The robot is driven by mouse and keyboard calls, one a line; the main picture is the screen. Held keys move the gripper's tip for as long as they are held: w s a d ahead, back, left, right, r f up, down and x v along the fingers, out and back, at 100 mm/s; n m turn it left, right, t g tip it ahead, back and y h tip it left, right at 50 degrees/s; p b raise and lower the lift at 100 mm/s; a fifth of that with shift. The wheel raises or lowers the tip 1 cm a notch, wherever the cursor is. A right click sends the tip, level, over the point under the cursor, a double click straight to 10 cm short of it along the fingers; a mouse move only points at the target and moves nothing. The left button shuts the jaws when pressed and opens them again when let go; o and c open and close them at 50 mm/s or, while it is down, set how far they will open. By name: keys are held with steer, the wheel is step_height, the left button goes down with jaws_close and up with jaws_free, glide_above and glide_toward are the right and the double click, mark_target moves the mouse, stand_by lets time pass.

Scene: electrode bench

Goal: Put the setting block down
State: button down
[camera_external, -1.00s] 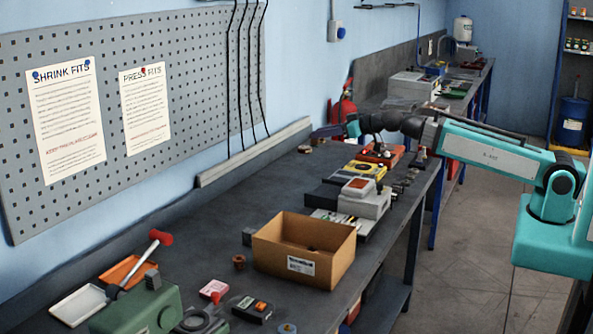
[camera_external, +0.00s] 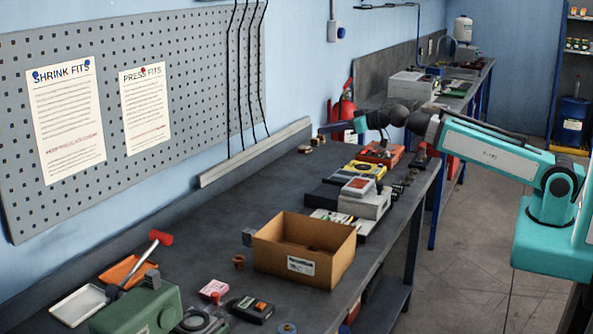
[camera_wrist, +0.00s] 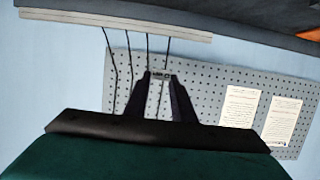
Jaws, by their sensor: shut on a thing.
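My gripper (camera_external: 324,129) is held in the air over the back of the bench, near the wall, with its fingers pointing left in the external view. In the wrist view the two dark fingers (camera_wrist: 161,76) are close together, with a small greyish thing between their tips, taken to be the setting block (camera_wrist: 160,73). Its shape is hard to make out against the pegboard. In the external view it is too small to tell apart from the fingers.
Instruments (camera_external: 364,198) and a red device (camera_external: 380,154) line the right. A green press (camera_external: 140,310) and trays stand near front. Bare bench (camera_external: 225,205) lies along the wall.

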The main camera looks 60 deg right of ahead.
steer(key=shift+f+b, duration=1.55)
steer(key=shift+f, duration=0.3)
steer(key=shift+r, duration=0.1)
